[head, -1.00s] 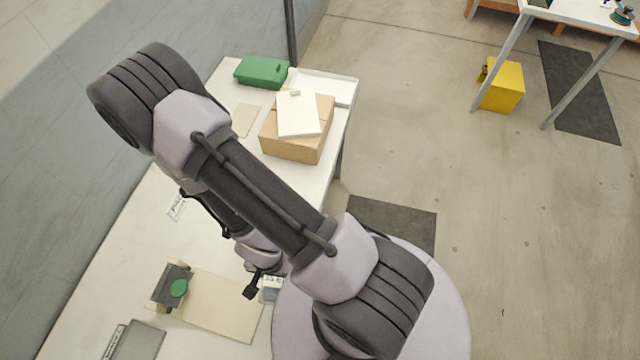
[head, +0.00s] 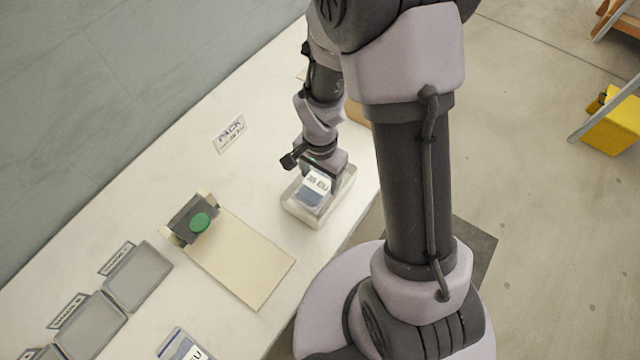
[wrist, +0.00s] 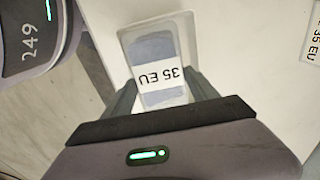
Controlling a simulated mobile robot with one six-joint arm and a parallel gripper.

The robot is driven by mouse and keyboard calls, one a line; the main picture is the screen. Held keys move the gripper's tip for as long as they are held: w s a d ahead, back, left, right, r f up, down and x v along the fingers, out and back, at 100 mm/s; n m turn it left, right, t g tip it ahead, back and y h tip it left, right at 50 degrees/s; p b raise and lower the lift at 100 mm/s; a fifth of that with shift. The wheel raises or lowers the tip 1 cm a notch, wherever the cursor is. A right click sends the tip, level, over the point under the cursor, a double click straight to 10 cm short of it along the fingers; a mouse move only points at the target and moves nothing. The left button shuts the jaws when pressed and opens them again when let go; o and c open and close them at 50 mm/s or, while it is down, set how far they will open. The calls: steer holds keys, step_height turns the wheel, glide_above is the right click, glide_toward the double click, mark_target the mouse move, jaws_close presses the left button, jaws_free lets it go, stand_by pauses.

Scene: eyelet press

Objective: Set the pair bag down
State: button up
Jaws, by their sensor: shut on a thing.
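The pair bag (head: 313,190) is a small blue pack with a white label. In the wrist view the bag (wrist: 158,50) shows the label "35 EU", upside down. My gripper (wrist: 160,84) is shut on the bag, one finger on each side of it. In the head view my gripper (head: 325,172) points down over a shallow translucent tray (head: 291,207). The bag is within the tray's outline; I cannot tell whether it touches the tray floor. The tray rim (wrist: 128,34) also surrounds the bag in the wrist view.
A "PACK" card (head: 230,134) lies behind the tray. Grey trays (head: 138,277) and another labelled bag (head: 182,346) lie nearer the front. White table is clear around the tray.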

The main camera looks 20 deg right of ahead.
mark_target(320, 175)
steer(key=shift+w+d, duration=0.2)
steer(key=shift+w, duration=0.4)
steer(key=shift+f, duration=0.35)
step_height(320, 175, down, 3)
steer(key=shift+w+b, duration=0.15)
steer(key=shift+b, duration=0.85)
steer(key=shift+f+b, duration=0.5)
steer(key=shift+b, duration=0.05)
steer(key=shift+f, duration=0.1)
steer(key=o, duration=1.2)
